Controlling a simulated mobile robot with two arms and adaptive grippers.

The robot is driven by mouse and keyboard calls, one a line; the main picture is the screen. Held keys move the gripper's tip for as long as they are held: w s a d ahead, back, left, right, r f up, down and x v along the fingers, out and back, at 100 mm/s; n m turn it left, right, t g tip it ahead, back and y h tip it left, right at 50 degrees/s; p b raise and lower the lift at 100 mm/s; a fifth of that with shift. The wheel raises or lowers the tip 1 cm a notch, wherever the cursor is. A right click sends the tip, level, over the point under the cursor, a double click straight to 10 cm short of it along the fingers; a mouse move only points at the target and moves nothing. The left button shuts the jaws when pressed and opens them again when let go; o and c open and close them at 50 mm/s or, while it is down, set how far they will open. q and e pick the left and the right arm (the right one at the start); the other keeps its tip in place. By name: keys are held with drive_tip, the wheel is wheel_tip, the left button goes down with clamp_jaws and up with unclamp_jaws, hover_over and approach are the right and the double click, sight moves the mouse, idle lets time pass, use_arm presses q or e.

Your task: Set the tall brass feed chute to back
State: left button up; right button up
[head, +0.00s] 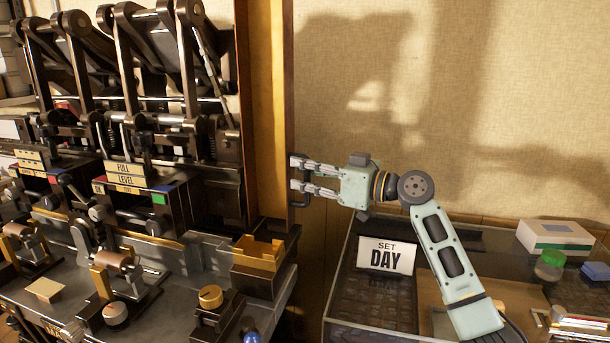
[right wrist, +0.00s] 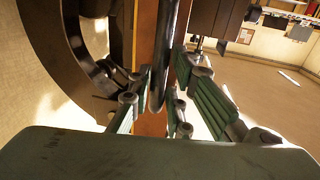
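A tall yellow-brown upright (head: 268,100), which looks like the brass feed chute, stands just right of the dark press linkages. A dark vertical bar handle (head: 291,185) sits along its right edge. My right gripper (head: 298,174) reaches in from the right, with its fingers at this handle. In the right wrist view the dark bar (right wrist: 160,60) runs between the green finger pads (right wrist: 164,78), which lie very close on both sides. Whether they press on it is unclear. My left gripper is not in view.
A bench with brass-topped parts (head: 258,253) and levers fills the lower left. A glass-topped case (head: 345,285) with a "SET DAY" sign (head: 388,258) lies below my right arm. A white-and-green box (head: 555,238) is at the far right. The wall behind is bare.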

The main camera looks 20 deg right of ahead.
drive_tip(key=o, duration=0.3)
drive_tip(key=shift+w+d+r, duration=0.15)
drive_tip(key=shift+w+d, duration=0.1)
drive_tip(key=shift+d, duration=0.15)
drive_tip(key=shift+o, duration=0.2)
drive_tip(key=shift+a, duration=0.1)
drive_tip(key=shift+f, duration=0.2)
drive_tip(key=v, duration=1.2)
drive_tip(key=shift+a, duration=0.1)
